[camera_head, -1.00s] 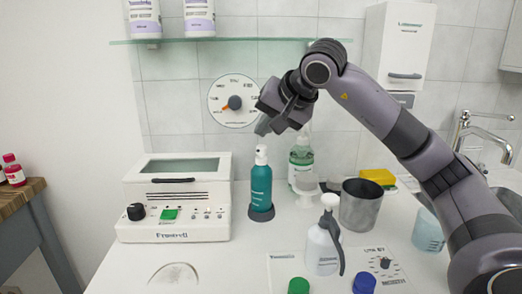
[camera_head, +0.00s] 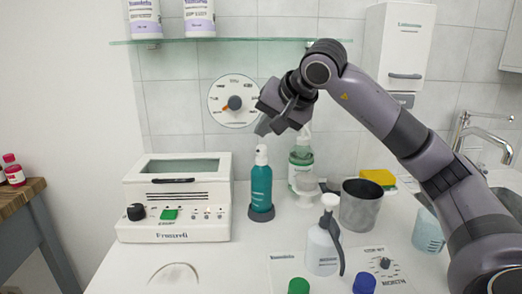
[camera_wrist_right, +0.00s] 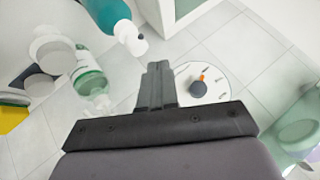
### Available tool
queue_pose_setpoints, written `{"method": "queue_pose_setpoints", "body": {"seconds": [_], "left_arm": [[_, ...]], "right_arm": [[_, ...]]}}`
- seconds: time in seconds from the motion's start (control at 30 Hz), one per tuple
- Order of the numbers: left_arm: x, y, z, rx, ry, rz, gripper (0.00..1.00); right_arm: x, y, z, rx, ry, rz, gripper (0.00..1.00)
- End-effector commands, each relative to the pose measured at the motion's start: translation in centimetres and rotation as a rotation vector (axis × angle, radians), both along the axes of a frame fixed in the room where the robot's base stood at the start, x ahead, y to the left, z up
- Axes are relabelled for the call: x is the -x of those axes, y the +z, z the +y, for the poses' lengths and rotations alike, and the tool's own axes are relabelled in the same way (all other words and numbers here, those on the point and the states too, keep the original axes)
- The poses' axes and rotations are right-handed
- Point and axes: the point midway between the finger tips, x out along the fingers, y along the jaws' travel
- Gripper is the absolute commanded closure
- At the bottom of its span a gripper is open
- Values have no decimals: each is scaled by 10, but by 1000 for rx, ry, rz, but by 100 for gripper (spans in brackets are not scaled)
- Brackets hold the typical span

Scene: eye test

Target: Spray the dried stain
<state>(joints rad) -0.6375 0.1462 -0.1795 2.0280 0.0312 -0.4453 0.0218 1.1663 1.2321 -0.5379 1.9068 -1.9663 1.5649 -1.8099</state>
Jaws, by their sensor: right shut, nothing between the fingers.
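A faint ring-shaped mark (camera_head: 174,265), which may be the dried stain, shows on the white counter at the lower left, cut by the frame edge. A white spray bottle (camera_head: 322,250) with a grey trigger stands at the front centre. A teal bottle (camera_head: 261,188) with a white top stands upright on a dark round base; it also shows in the wrist view (camera_wrist_right: 105,12). My right gripper (camera_head: 269,125) is shut and empty, above the teal bottle's top and apart from it. Its closed fingers (camera_wrist_right: 157,68) point toward the wall in the wrist view. My left gripper is not in view.
A white appliance (camera_head: 180,232) stands at left. A green bottle (camera_head: 301,160), a grey metal cup (camera_head: 360,212), a yellow sponge (camera_head: 378,177) and a clear blue beaker (camera_head: 428,232) stand at right. A wall dial (camera_head: 225,112) and glass shelf (camera_head: 230,40) are behind.

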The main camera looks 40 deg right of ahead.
Motion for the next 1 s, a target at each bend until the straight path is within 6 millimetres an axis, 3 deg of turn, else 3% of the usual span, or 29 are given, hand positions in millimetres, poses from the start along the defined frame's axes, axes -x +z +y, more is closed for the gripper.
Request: {"method": "queue_pose_setpoints", "body": {"seconds": [1.0], "left_arm": [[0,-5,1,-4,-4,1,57]], "right_arm": [[0,-10,0,0,0,0,100]]}}
